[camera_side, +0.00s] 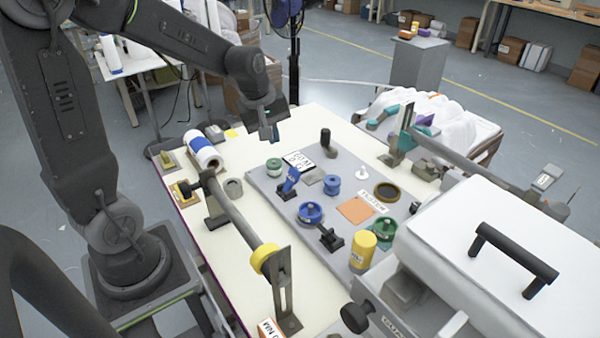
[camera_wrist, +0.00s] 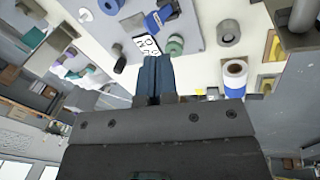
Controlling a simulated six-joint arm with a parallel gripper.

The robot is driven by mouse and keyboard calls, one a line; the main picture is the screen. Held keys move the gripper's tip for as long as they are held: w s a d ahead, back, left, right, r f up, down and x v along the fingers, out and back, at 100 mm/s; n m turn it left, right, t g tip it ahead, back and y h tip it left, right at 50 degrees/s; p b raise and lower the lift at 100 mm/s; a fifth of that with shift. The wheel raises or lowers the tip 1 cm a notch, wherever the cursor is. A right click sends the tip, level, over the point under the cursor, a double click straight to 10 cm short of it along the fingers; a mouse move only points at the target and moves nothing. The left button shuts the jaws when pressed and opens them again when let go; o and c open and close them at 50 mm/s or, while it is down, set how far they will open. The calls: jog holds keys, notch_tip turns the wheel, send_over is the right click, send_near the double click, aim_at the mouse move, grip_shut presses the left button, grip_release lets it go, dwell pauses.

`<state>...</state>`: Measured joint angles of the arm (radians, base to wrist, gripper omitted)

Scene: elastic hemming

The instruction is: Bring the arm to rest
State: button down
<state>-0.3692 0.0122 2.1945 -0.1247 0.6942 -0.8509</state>
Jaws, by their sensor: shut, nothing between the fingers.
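My gripper (camera_side: 270,134) hangs above the back edge of the cream worktable (camera_side: 230,258) in the side view, clear of everything on it. In the wrist view its two blue fingers (camera_wrist: 154,62) are together with nothing between them. The grey work board (camera_side: 265,183) lies on the table in front of it. On the board are a green spool (camera_side: 273,165), a black-and-white label card (camera_side: 298,161), blue spools (camera_side: 311,213) and an orange square (camera_side: 355,209). The card also shows in the wrist view (camera_wrist: 147,47), just beyond the fingertips.
A white-and-blue roll (camera_side: 204,152) lies on the table left of my gripper. A roller bar on posts (camera_side: 235,225) with a yellow ring spans the table's left front. A white machine with a black handle (camera_side: 490,245) fills the right front. The air around my gripper is free.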

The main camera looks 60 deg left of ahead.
jog(key=s+d+r+m+t, duration=0.1)
jog(key=s+d+r+m, duration=0.3)
jog(key=s+d+m, duration=0.2)
jog(key=s+d+r+m+t, duration=0.1)
jog(key=s+d+r+m, duration=0.3)
jog(key=s+m, duration=0.4)
jog(key=shift+s+d+m+t, duration=0.35)
jog(key=shift+d+m, duration=0.15)
jog(key=shift+d, duration=0.4)
